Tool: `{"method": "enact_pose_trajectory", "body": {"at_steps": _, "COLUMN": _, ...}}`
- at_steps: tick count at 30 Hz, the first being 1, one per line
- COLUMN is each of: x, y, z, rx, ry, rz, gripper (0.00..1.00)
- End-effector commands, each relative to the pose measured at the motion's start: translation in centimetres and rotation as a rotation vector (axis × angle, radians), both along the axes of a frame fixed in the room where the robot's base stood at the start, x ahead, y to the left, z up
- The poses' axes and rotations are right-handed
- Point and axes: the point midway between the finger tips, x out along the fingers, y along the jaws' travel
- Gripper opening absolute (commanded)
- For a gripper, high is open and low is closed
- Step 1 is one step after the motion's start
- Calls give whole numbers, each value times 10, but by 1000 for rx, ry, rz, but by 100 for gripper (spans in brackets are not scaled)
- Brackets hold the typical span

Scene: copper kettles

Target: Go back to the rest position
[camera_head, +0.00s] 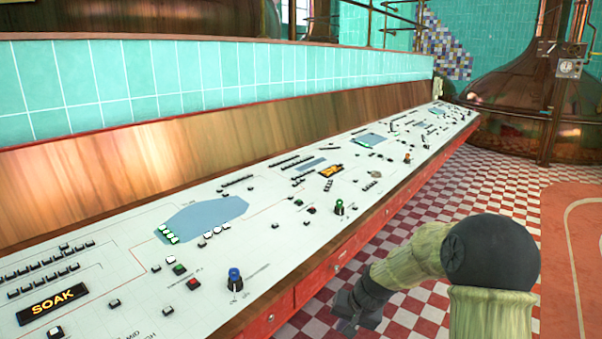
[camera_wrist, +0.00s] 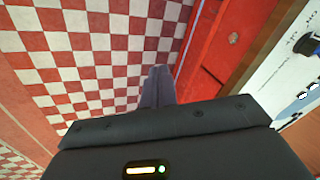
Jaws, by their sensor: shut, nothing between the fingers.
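My gripper (camera_head: 350,312) is at the bottom of the head view, in front of the red drawer fronts of a long control desk and below its top edge. In the wrist view my gripper (camera_wrist: 157,80) points down toward the checkered floor, its fingers together with nothing between them. My arm bends above the floor at the lower right of the head view. The desk's white panel (camera_head: 262,235) carries a blue knob (camera_head: 235,279), a green knob (camera_head: 339,207) and many small buttons. The gripper is apart from all of these.
The red desk front (camera_head: 335,262) runs close to my gripper; it also shows in the wrist view (camera_wrist: 215,45). The red-and-white checkered floor (camera_head: 480,195) is clear around the arm. A large copper kettle (camera_head: 510,100) stands at the back right.

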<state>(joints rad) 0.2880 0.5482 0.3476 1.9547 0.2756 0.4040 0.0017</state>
Motion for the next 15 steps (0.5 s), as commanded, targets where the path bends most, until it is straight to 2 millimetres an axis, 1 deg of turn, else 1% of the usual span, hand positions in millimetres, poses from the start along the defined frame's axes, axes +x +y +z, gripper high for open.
{"method": "enact_pose_trajectory", "body": {"at_steps": 1, "x": -19, "y": -2, "z": 7, "rx": -47, "ry": -1, "rz": 27, "gripper": 0}}
{"method": "enact_pose_trajectory", "body": {"at_steps": 9, "x": -116, "y": -24, "z": 32, "rx": -236, "ry": 5, "rz": 132, "gripper": 0}}
{"method": "enact_pose_trajectory", "body": {"at_steps": 12, "x": -145, "y": -31, "z": 37, "rx": -276, "ry": 7, "rz": 158, "gripper": 0}}
{"method": "enact_pose_trajectory", "body": {"at_steps": 15, "x": -169, "y": -36, "z": 40, "rx": -305, "ry": 8, "rz": 176, "gripper": 0}}
